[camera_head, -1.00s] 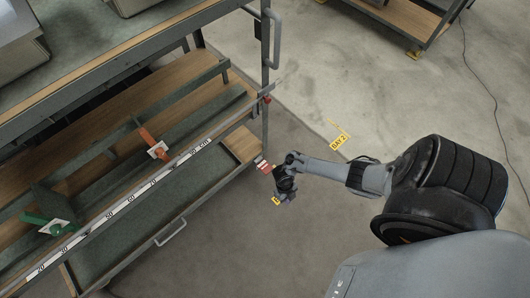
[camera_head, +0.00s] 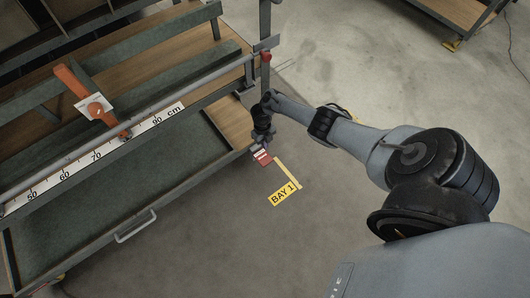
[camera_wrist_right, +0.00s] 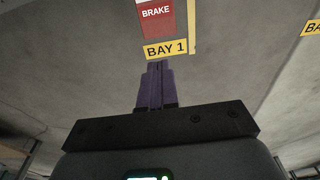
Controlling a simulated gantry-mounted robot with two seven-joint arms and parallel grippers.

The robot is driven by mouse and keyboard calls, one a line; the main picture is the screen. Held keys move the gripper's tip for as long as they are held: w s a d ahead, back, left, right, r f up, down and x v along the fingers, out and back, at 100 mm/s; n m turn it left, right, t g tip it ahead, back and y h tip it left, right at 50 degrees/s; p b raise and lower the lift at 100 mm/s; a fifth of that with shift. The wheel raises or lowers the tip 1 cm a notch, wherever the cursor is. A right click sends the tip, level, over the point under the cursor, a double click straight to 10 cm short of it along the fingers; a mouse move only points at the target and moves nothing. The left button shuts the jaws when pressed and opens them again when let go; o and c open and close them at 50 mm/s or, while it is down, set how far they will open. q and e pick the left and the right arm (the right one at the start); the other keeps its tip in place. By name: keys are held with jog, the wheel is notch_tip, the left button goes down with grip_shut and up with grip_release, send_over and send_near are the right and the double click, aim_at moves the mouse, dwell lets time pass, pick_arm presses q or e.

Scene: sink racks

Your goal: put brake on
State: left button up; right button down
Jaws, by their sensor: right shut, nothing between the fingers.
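The red brake tag or pedal (camera_head: 263,158) with white markings sits low at the rack's near right corner, above the floor. In the right wrist view the red brake piece (camera_wrist_right: 157,22) reads "BRAKE" and lies straight ahead, beyond my fingertips. My right gripper (camera_head: 258,146) points down beside the rack corner, close to the brake in the head view. In the wrist view its purple fingers (camera_wrist_right: 157,68) are together and empty, and appear apart from the brake. The exact gap is hard to tell. My left gripper is in neither current view.
The rack has a lower tray (camera_head: 150,190), a front handle (camera_head: 136,226), a ruler strip (camera_head: 110,150) and an orange lever (camera_head: 78,82). A yellow "BAY 1" floor label (camera_head: 283,193) lies by the corner. Open concrete floor (camera_head: 240,250) lies in front.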

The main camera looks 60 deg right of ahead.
jog(key=b, duration=1)
send_near(266, 160)
jog(key=f, duration=0.4)
jog(key=s+f, duration=0.1)
jog(key=f, duration=0.1)
jog(key=shift+a+f, duration=0.3)
jog(key=shift+f, duration=0.05)
